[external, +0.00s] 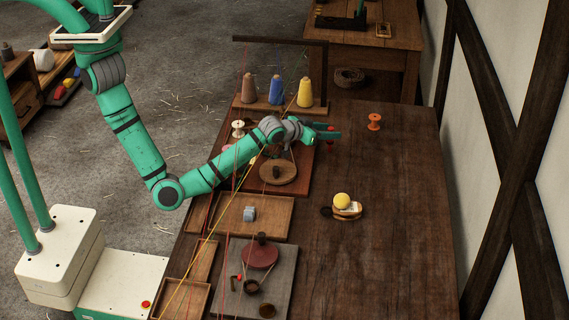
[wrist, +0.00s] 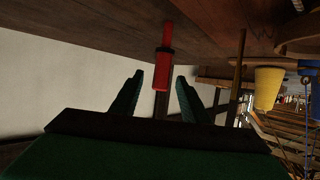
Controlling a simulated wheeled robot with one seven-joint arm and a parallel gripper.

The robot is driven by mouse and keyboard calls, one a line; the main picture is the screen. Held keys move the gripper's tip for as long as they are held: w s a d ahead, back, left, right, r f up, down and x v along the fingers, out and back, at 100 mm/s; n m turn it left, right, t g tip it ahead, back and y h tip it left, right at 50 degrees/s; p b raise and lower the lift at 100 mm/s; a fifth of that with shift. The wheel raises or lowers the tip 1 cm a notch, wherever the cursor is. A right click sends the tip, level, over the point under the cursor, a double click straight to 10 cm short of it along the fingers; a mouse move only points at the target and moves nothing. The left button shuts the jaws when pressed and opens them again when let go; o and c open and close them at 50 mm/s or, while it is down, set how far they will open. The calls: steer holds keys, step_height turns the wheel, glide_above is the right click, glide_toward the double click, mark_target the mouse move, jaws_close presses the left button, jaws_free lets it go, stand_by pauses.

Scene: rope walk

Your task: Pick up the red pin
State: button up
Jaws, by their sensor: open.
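My gripper, also in the wrist view (wrist: 160,80), is open. Its two dark green fingers are apart, with the pin's near end in line with the gap between them.
Three thread cones (external: 276,92) stand at the back under a dark frame. Trays (external: 284,230) and a grey board (external: 280,285) fill the left side. Taut threads cross there.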

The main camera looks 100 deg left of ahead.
steer(key=shift+x, duration=0.8)
steer(key=shift+c, duration=0.4)
jaws_close()
